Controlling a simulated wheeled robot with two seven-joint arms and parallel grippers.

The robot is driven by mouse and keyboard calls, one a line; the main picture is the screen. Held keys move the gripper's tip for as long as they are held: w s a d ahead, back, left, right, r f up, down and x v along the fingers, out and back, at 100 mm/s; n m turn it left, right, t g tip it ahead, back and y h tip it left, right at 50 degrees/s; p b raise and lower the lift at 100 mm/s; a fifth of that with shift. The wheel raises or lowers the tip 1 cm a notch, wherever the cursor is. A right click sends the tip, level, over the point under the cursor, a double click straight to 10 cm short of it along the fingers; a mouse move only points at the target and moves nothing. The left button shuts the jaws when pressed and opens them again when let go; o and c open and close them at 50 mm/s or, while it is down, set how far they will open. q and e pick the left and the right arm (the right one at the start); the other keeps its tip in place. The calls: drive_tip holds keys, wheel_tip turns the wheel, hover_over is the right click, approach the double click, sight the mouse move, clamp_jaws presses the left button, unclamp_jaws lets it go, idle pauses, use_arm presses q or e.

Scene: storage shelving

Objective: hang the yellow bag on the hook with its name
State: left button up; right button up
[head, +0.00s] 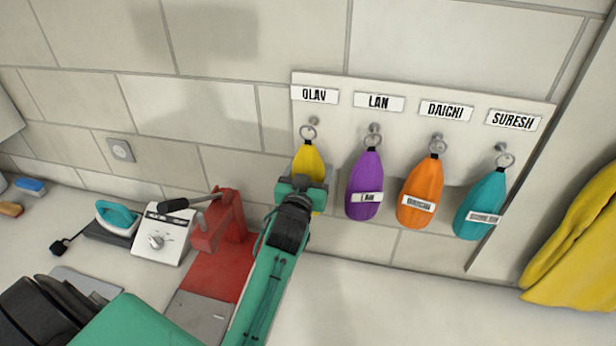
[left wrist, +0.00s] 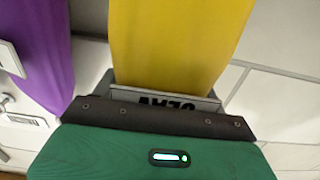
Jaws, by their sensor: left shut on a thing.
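The yellow bag (head: 308,160) is at the leftmost hook (head: 312,121), under the name plate OLAV (head: 314,95). Its metal ring (head: 307,133) is at that hook; I cannot tell for sure whether the ring is around it. My left gripper (head: 302,188) is shut on the bag's lower part, which it partly hides. In the left wrist view the yellow bag (left wrist: 175,45) rises from the jaws, and its label (left wrist: 170,101), partly covered, reads OLAV. My right gripper is not in view.
Purple (head: 367,180), orange (head: 421,188) and teal (head: 481,202) bags hang to the right under LAN, DAICHI and SURESH. A red vise-like tool (head: 222,225), a white dial box (head: 163,236) and an iron (head: 117,217) stand at left. Yellow cloth (head: 580,245) hangs far right.

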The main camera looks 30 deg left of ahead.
use_arm(q)
drive_tip(key=shift+b+x, duration=0.4)
drive_tip(key=shift+x, duration=0.6)
drive_tip(key=o, duration=1.6)
drive_tip(key=shift+o, duration=0.8)
drive_tip(key=shift+d+r, duration=0.1)
drive_tip(key=shift+d, duration=0.1)
drive_tip(key=shift+a, duration=0.15)
